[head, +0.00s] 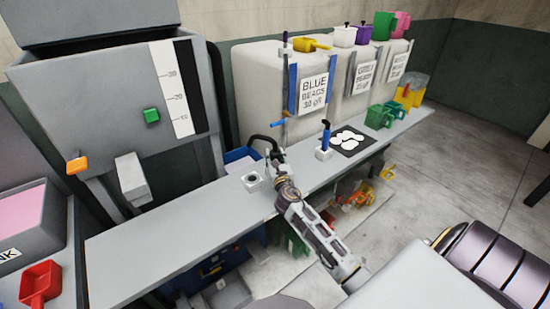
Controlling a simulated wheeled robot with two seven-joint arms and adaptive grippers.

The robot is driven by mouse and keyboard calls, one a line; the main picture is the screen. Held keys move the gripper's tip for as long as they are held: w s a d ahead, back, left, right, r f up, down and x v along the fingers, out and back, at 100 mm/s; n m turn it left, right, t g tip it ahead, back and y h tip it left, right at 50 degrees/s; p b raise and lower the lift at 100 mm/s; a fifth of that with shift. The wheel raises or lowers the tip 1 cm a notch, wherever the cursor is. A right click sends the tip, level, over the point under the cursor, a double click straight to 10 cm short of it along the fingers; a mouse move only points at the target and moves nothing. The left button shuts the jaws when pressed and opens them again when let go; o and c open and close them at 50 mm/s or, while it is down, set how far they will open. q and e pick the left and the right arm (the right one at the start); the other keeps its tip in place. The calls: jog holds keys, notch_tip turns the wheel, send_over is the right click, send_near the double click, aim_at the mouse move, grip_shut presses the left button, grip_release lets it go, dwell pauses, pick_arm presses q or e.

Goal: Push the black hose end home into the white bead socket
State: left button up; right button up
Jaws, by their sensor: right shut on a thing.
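The white bead socket (252,181) is a small pale block with a dark round opening on top, standing on the grey bench. The black hose (260,137) arches just behind and above it, bending down into my right gripper (276,157). My right gripper is shut on the hose, a little to the right of the socket and seemingly above the bench. The hose end itself is mostly hidden by the fingers, and it appears apart from the socket opening. My left gripper is not in view.
A white block with a blue upright handle (325,137) stands to the right, beside a black mat (371,145) with white discs. Green jugs (380,116) stand farther right. The bench (150,250) is clear at front left.

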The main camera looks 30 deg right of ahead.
jog(key=shift+f+b, duration=0.9)
jog(key=shift+f, duration=0.25)
dwell(0.4)
jog(key=o, duration=1.3)
jog(key=shift+s, duration=0.1)
jog(key=shift+v, duration=5.95)
jog(key=shift+f, duration=0.1)
